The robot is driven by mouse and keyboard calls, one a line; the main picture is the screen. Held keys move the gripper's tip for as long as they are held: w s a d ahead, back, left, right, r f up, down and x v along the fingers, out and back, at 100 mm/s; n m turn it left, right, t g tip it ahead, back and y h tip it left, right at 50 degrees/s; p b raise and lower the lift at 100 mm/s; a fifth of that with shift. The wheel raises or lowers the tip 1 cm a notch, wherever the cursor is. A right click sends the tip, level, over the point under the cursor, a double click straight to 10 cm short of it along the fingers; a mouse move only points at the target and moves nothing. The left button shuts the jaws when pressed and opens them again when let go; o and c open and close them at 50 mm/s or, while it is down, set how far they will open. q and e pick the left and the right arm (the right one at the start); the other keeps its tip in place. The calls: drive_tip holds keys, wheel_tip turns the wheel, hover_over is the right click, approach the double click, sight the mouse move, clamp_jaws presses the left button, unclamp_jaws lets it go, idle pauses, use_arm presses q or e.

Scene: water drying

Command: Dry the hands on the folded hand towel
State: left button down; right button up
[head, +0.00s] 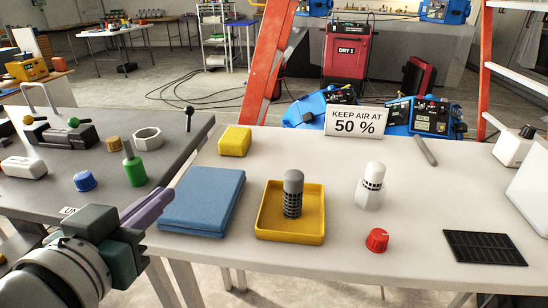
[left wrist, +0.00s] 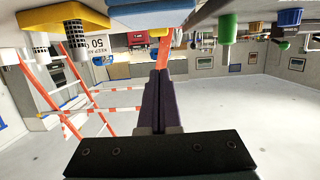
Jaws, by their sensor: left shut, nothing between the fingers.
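The folded hand towel (head: 203,200) is a flat blue rectangle lying on the near left part of the white table. It also shows at the top of the upside-down left wrist view (left wrist: 150,14). My left gripper (head: 164,196) comes in from the left and has dark purple fingers. Its tips are just left of the towel in the head view. In the left wrist view the fingers (left wrist: 158,75) are pressed together with nothing between them, and a gap shows between the tips and the towel. My right gripper is not in view.
A yellow tray (head: 262,233) with a grey-capped sensor (head: 293,190) stands right of the towel. A yellow block (head: 235,141) is behind it. A white sensor (head: 371,185), a red knob (head: 377,240) and a black panel (head: 484,248) are farther right. A green bottle (head: 134,168) stands on the left table.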

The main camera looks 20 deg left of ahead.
use_arm(q)
drive_tip(key=b, duration=0.1)
hover_over(196, 201)
drive_tip(key=shift+s+f, duration=0.2)
drive_tip(key=shift+f, duration=0.95)
drive_tip(key=f+b, duration=0.1)
drive_tip(key=f, duration=0.1)
drive_tip(key=f+b, duration=0.1)
drive_tip(key=shift+w+f+b, duration=0.2)
drive_tip(key=shift+f+b, duration=0.15)
drive_tip(key=shift+f, duration=0.25)
